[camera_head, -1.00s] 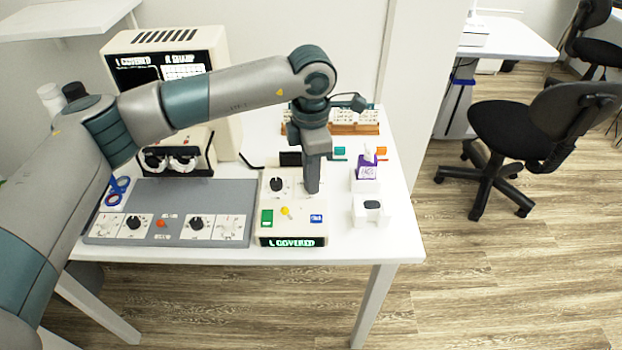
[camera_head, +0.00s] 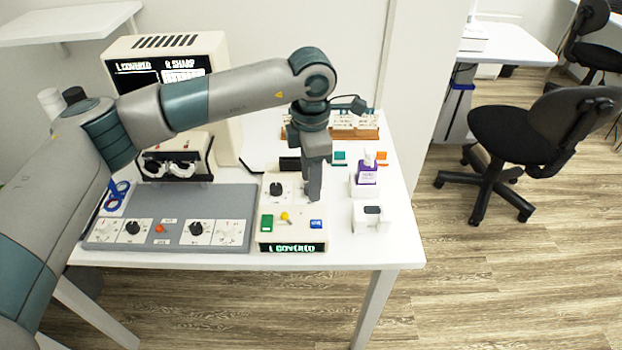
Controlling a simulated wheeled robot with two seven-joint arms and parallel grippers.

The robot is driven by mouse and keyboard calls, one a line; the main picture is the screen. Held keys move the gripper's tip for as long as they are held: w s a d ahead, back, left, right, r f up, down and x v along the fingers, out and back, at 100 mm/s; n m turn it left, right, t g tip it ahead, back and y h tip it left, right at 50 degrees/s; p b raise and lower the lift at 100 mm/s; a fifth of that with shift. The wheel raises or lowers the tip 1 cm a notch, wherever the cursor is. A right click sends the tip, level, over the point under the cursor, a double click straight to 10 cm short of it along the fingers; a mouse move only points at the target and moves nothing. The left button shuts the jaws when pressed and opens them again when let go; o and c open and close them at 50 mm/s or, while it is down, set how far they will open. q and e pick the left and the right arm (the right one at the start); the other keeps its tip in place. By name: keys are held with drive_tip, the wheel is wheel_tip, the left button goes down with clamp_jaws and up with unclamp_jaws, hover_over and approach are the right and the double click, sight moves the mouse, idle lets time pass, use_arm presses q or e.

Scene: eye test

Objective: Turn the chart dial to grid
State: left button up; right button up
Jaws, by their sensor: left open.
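The cream control box (camera_head: 265,228) stands near the table's front edge. On its top is a black dial (camera_head: 276,189) on a white plate at the left, with a yellow lever (camera_head: 284,216), a green button (camera_head: 267,223) and a blue button (camera_head: 316,224) in front. A lit green text display is on its front face. My left gripper (camera_head: 313,194) points down over the box's right half, right of the black dial, and is open. It hides what lies under it, and I cannot tell whether it touches anything. The dial labels are too small to read. My right gripper is not in view.
A grey panel (camera_head: 180,200) with black dials lies left of the box. A cream chart unit (camera_head: 222,110) with a lit screen stands behind. A purple-labelled bottle (camera_head: 367,172) and a white holder (camera_head: 371,218) stand at right. A wooden rack (camera_head: 362,132) is at the back.

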use_arm(q)
drive_tip(key=shift+r, duration=0.45)
wheel_tip(320, 180, up, 5)
drive_tip(key=shift+r+b, duration=0.15)
drive_tip(key=shift+b, duration=0.35)
wheel_tip(320, 180, up, 11)
drive_tip(key=b, duration=0.1)
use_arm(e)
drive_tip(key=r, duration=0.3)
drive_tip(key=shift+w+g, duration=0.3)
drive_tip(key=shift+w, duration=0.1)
